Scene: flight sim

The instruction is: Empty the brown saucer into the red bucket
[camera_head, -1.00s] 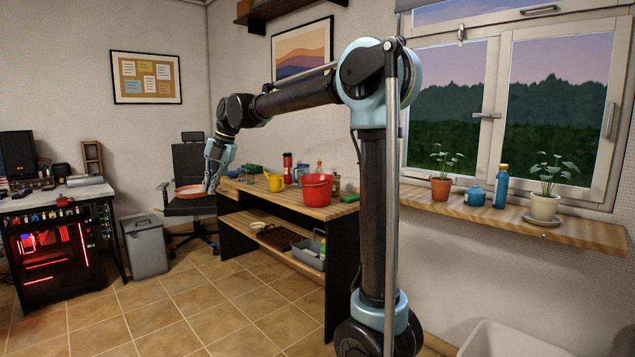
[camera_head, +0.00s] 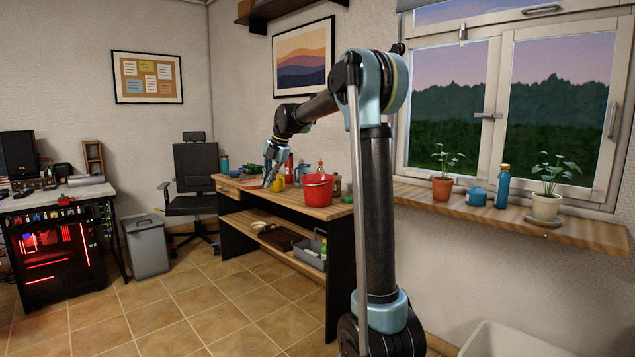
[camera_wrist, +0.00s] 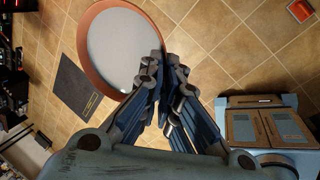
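The brown saucer (camera_wrist: 88,64) fills the upper left of the wrist view, with a brown rim and a pale grey inside. My gripper (camera_wrist: 156,66) has its fingers closed at the saucer's right rim and holds it above the floor. Whether anything lies on the saucer cannot be made out. In the head view, my gripper (camera_head: 268,184) is over the left part of the wooden workbench, left of the red bucket.
The tiled floor in front is open.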

